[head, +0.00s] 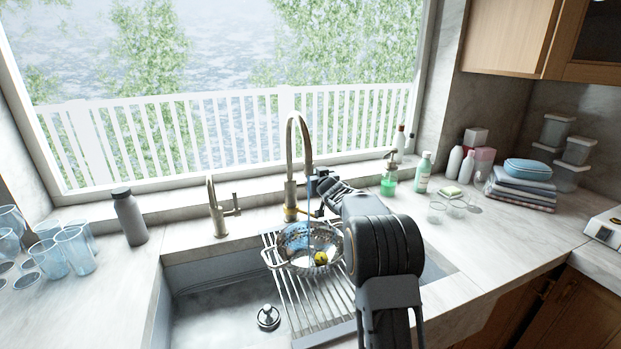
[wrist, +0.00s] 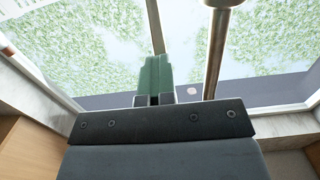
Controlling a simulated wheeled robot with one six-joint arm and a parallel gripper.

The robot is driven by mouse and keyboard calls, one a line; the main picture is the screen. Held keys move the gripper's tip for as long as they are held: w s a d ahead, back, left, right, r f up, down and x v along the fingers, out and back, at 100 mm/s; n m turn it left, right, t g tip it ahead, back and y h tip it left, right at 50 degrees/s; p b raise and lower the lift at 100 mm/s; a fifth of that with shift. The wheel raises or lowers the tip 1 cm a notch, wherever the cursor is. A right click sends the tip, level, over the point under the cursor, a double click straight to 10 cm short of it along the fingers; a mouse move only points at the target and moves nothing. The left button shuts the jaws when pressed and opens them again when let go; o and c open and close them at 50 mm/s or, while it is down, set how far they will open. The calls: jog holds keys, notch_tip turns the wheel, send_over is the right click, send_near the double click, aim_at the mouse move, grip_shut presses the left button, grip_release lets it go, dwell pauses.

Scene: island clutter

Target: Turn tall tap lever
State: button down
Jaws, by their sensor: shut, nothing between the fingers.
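The tall tap (head: 290,165) stands behind the sink, with a curved neck whose spout points down over the sink. A thin blue streak (head: 310,235), which looks like running water, drops from under the spout into the colander. My gripper (head: 318,186) is just right of the tap's column, behind the colander. In the wrist view, the green fingers of my gripper (wrist: 157,78) are together and empty, left of the metal tap pipe (wrist: 215,50).
A metal colander (head: 283,242) holding a yellow item sits on a drying rack (head: 305,300) over the sink. A smaller tap (head: 217,212) and dark bottle (head: 130,217) stand left. A green soap bottle (head: 389,181) and several other bottles stand right, near folded cloths (head: 522,188).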

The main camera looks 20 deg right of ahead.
jog(key=shift+w+r+p, duration=0.15)
jog(key=shift+r+p, duration=0.05)
jog(key=shift+p, duration=0.9)
jog(key=shift+f, duration=0.1)
jog(key=c, duration=1.8)
grip_release()
jog(key=shift+o, duration=1)
jog(key=shift+f+b, duration=0.25)
jog(key=shift+b, duration=0.45)
jog(key=t+b, duration=0.1)
jog(key=b, duration=0.4)
jog(key=shift+s+f, duration=0.35)
jog(key=shift+f, duration=0.05)
jog(key=shift+b, duration=0.3)
jog(key=shift+r, duration=0.25)
